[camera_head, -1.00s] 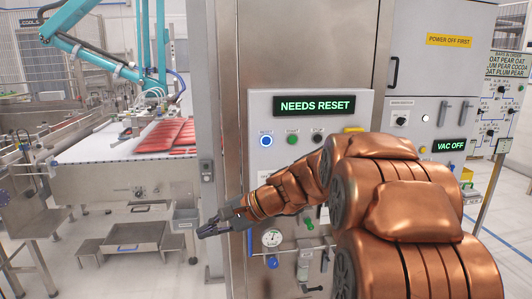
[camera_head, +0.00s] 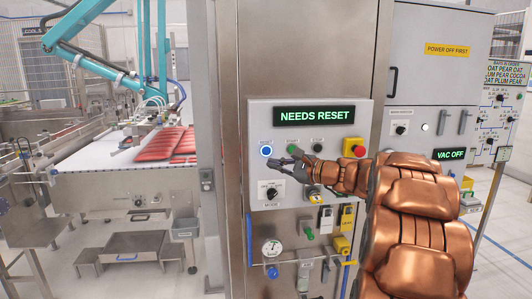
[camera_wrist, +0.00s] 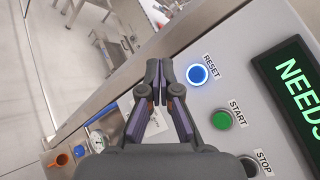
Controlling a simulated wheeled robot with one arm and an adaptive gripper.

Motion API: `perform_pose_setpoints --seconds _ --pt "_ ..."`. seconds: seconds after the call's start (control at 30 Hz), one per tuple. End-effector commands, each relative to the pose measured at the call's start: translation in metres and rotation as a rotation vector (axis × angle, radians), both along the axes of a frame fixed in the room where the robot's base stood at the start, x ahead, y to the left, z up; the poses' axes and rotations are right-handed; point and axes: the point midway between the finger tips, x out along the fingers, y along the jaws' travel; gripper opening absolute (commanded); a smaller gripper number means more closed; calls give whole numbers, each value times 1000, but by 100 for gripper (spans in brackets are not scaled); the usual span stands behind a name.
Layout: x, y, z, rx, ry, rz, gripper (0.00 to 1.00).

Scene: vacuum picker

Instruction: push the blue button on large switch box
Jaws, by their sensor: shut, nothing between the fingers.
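The blue button (camera_head: 266,150) sits at the upper left of the grey switch box (camera_head: 353,106), below a display reading NEEDS RESET. In the wrist view the lit blue button (camera_wrist: 198,74), labelled RESET, is to the right of my fingertips. My gripper (camera_head: 272,166) is shut and empty in front of the box, its tips just below the blue button in the head view. In the wrist view my gripper (camera_wrist: 158,66) shows its fingers together. The tips appear apart from the button; the exact gap to the panel cannot be told.
A green START button (camera_wrist: 222,119) and a black STOP button (camera_wrist: 249,166) are beside the blue one. A red emergency knob (camera_head: 356,148) and a mode dial (camera_head: 271,192) are on the same box. A gauge (camera_head: 272,247) and valves hang below.

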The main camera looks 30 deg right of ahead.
Motion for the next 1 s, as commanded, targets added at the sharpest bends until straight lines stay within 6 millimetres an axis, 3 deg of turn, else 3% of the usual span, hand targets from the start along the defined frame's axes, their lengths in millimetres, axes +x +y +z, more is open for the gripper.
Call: perform_pose_setpoints --seconds 0.37,1.0 --pt "10 -4 0 -1 3 0 0" --pt "72 -29 2 0 0 5 0"
